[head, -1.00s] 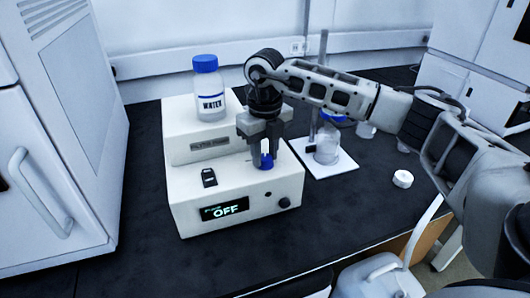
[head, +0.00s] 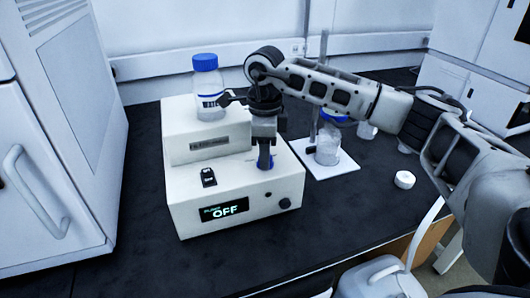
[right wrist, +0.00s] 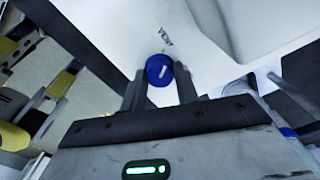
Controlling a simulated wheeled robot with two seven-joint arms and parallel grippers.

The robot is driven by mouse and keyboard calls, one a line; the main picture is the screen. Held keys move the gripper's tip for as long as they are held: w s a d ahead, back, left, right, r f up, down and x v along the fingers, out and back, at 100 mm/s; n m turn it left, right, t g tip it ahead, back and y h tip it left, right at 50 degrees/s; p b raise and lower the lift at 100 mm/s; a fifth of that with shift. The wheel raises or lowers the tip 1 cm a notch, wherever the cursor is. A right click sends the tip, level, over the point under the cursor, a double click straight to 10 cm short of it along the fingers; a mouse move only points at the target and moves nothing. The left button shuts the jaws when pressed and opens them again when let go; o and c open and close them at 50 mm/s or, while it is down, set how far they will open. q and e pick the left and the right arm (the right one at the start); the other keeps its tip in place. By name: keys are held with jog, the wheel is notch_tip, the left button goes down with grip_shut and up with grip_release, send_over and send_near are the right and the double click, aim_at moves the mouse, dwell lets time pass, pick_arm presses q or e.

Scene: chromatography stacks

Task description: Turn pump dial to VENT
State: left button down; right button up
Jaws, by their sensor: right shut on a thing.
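The white pump unit (head: 190,205) stands on the dark bench, and its front display (head: 224,210) reads OFF. The blue dial (right wrist: 160,70) on its top has a white pointer mark, tilted in the right wrist view. A dark label that looks like VENT (right wrist: 167,37) is printed just beyond the dial there. My right gripper (head: 265,162) points straight down and is shut on the dial, one finger on each side. In the head view its fingers mostly hide the dial. My left gripper is not in view.
A blue-capped bottle (head: 208,88) stands on the pump's raised back part, close behind my right gripper. A black rocker switch (head: 208,177) is left of the dial. A flask (head: 328,148) on a white stand base (head: 335,165) and a small white round item (head: 404,179) are to the right.

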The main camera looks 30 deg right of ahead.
jog(key=shift+r+n, duration=0.15)
jog(key=shift+n, duration=0.95)
jog(key=o, duration=1)
jog(key=shift+c, duration=0.2)
notch_tip(320, 180, up, 16)
jog(key=p, duration=0.1)
